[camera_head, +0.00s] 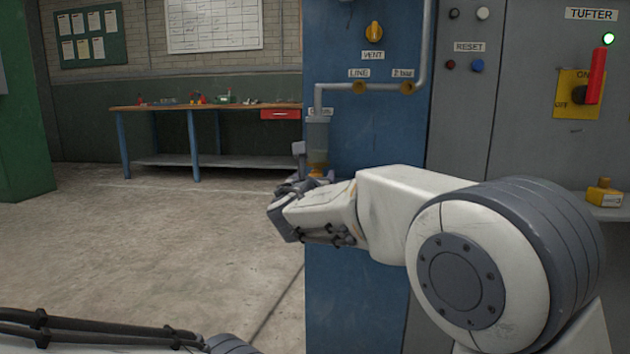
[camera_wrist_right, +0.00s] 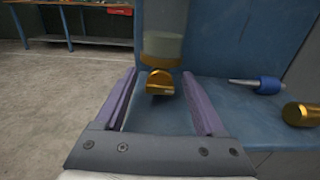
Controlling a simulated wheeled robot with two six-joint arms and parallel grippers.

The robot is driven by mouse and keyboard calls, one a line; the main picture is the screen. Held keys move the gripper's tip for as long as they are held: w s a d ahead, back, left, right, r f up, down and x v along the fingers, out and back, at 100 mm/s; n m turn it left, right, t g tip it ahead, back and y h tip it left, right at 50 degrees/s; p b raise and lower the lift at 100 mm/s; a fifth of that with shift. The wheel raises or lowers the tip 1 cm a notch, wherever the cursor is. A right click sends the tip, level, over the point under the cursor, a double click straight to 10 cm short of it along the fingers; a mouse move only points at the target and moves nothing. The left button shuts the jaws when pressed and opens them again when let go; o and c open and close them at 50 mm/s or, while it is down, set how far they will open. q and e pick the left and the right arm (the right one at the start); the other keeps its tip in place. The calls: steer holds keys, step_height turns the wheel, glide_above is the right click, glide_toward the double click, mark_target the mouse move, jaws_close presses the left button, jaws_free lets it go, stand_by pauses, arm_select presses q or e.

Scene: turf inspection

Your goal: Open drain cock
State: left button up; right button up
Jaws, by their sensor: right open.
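The drain cock appears to be the small brass piece (camera_wrist_right: 160,82) under a cloudy clear bowl (camera_wrist_right: 162,48) on the blue cabinet. In the head view the bowl (camera_head: 318,132) hangs from a grey pipe, and my right gripper (camera_head: 311,165) partly hides the brass below it. In the right wrist view my right gripper (camera_wrist_right: 158,75) is open, with one purple finger on each side of the brass piece. Nothing is seen gripped; whether a finger touches the brass I cannot tell. Part of my left arm shows at the bottom left of the head view; its gripper is out of view.
A red-handled TUFTER switch (camera_head: 596,76) is at right. A workbench (camera_head: 240,108) stands behind. The floor at left is clear.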

steer(key=shift+w, duration=0.3)
jaws_close()
steer(key=m+b, duration=0.4)
steer(key=shift+d+f+b, duration=0.1)
steer(key=shift+f+b, duration=0.2)
steer(key=shift+b, duration=0.05)
steer(key=shift+r+m+b, duration=0.2)
steer(key=shift+m+b, duration=0.3)
steer(key=shift+m, duration=0.3)
